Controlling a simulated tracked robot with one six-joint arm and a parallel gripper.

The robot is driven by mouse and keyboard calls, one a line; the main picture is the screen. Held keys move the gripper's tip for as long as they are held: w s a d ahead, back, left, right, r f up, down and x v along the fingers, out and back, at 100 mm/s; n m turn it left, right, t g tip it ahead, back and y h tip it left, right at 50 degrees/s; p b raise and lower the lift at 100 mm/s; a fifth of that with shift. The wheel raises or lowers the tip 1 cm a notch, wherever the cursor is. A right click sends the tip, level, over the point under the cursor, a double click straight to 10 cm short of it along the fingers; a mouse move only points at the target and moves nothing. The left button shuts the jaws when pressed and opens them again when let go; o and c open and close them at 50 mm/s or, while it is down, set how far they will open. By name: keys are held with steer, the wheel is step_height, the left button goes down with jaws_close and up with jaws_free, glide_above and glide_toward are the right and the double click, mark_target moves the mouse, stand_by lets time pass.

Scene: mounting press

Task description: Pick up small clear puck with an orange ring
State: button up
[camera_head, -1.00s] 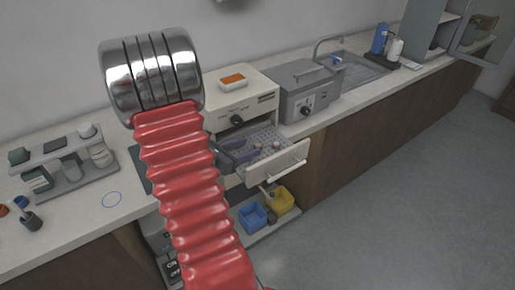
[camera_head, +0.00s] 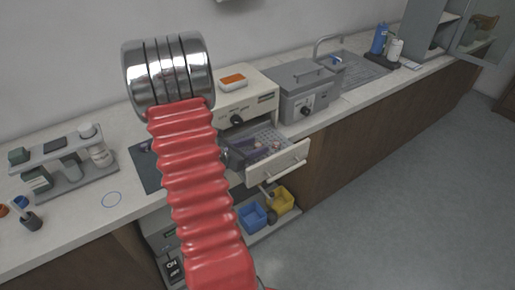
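No clear puck with an orange ring can be told for sure in the head view. An open drawer (camera_head: 280,170) juts out below a cream machine (camera_head: 250,97). It has a perforated grey inside with a few small pale and reddish items (camera_head: 276,144) at its right, too small to identify. Dark purplish shapes lie at its left, partly behind my arm. My red-sleeved arm with its shiny metal joint fills the middle of the view. My gripper cannot be made out.
A grey lidded box (camera_head: 309,91) and a sink (camera_head: 358,72) stand right of the machine. A blue bin (camera_head: 251,217) and a yellow bin (camera_head: 281,201) sit on a low shelf under the drawer. A bottle rack (camera_head: 68,165) stands on the left counter. The right floor is clear.

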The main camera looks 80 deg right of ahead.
steer(key=c, duration=1)
steer(key=shift+r, duration=0.15)
step_height(320, 180, up, 18)
stand_by(0.4)
stand_by(0.4)
